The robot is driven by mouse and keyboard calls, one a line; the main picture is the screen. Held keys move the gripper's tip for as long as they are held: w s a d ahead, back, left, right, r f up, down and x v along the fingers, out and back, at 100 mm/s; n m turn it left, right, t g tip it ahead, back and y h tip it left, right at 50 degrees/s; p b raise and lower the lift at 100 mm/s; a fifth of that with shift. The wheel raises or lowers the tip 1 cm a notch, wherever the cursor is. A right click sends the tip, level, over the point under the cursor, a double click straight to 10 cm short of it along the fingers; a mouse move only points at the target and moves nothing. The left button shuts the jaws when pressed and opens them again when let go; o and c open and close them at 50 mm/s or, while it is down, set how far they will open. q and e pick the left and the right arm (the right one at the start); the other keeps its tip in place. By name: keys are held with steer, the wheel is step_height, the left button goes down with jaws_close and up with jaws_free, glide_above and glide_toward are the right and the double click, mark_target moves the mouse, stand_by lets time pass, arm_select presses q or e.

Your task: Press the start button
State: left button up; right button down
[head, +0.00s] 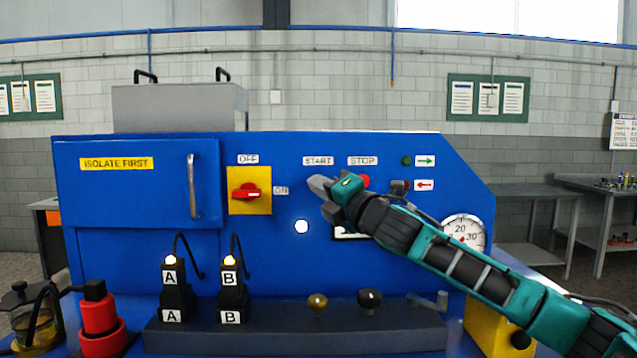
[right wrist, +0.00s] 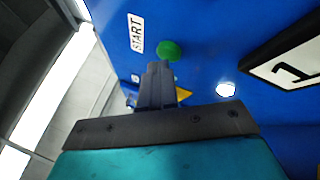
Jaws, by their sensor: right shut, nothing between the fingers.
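The green start button (right wrist: 169,51) shows in the right wrist view on the blue panel, beside the START label (right wrist: 136,33). My left gripper is not in view.
The red stop button (head: 366,181) sits just right of my gripper, partly covered. A red rotary switch (head: 247,192) on a yellow plate and a white lamp (head: 301,227) are to the left. Black plugs A (head: 174,291) and B (head: 231,291) stand below on the machine's front.

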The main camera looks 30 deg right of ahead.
steer(key=shift+w+d, duration=0.1)
stand_by(0.5)
steer(key=shift+s+a+b, duration=0.3)
steer(key=shift+s+a, duration=0.15)
steer(key=shift+s, duration=0.35)
steer(key=shift+s+a+b, duration=0.25)
steer(key=shift+s+a, duration=0.2)
steer(key=shift+s, duration=0.25)
steer(key=shift+s+a+b, duration=0.2)
steer(key=shift+s+a, duration=0.25)
steer(key=shift+s, duration=0.3)
steer(key=shift+s+a+b, duration=0.25)
steer(key=shift+s+a, duration=0.2)
steer(key=shift+s, duration=0.25)
